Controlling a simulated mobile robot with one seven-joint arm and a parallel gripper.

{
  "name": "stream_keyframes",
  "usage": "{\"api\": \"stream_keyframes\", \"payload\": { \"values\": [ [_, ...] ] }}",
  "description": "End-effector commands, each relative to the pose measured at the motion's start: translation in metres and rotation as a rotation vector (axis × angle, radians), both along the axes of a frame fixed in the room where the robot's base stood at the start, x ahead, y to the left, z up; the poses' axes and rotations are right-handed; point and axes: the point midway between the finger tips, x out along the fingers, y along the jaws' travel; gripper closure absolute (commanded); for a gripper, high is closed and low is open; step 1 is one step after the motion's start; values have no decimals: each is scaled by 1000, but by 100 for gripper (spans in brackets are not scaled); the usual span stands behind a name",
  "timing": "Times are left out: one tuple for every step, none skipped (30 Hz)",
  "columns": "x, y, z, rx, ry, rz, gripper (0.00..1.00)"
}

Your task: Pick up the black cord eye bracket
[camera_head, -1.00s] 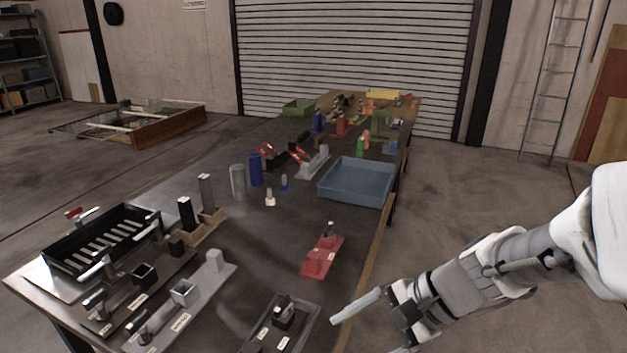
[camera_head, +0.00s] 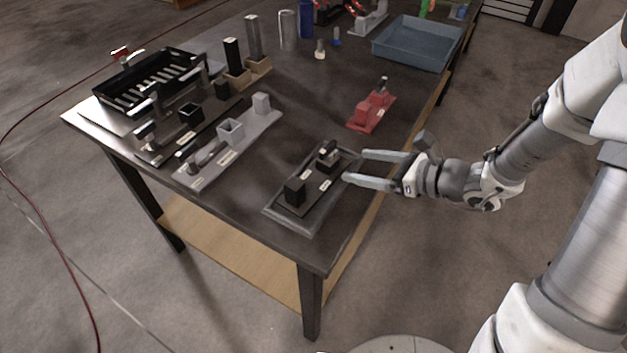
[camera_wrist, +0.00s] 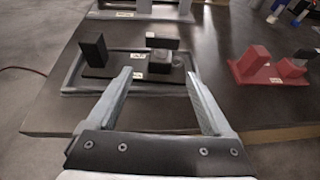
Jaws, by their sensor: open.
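The black bracket (camera_head: 310,185) lies in a shallow grey tray (camera_head: 270,209) near the table's front right corner. It has a flat base, a block at one end, a raised part with a light metal piece at the other, and small white labels. In the wrist view the black bracket (camera_wrist: 94,52) lies just beyond the fingertips, block at left. No lettering is readable, so its name cannot be confirmed. My gripper (camera_head: 354,166) is open and empty, its fingers pointing at the tray's right side near the raised part. The gripper (camera_wrist: 156,73) also shows in the wrist view.
A red bracket (camera_head: 370,113) sits behind the tray. A grey bracket (camera_head: 222,145), a black slotted tray (camera_head: 150,80) and other fixtures stand to the left. A blue bin (camera_head: 418,43) is at the back right. Bare table lies between the grey and red brackets.

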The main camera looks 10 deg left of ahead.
Motion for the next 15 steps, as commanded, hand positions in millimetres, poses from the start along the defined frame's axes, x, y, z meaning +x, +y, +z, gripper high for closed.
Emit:
{"api": "stream_keyframes", "payload": {
  "values": [
    [3, 10, -7, 1, 1, 6, 15],
    [6, 15, -9, 1, 0, 5, 15],
    [8, 21, -11, 0, 1, 4, 15],
    [11, 25, -13, 1, -1, 4, 15],
    [12, 29, -14, 0, -2, 5, 15],
    [14, 32, -16, 0, -1, 4, 15],
    [15, 34, -17, 0, -1, 3, 15],
    [16, 36, -17, -1, -1, 3, 15],
    [17, 38, -18, -1, -1, 3, 15],
    [18, 39, -18, -1, -1, 2, 15],
    [18, 40, -18, -1, -1, 2, 15],
    [19, 42, -20, -1, -1, 2, 15],
    [20, 45, -21, 0, -1, 3, 15],
    [22, 48, -23, 0, -2, 4, 15],
    [24, 53, -26, 0, 0, 4, 15]
  ]
}}
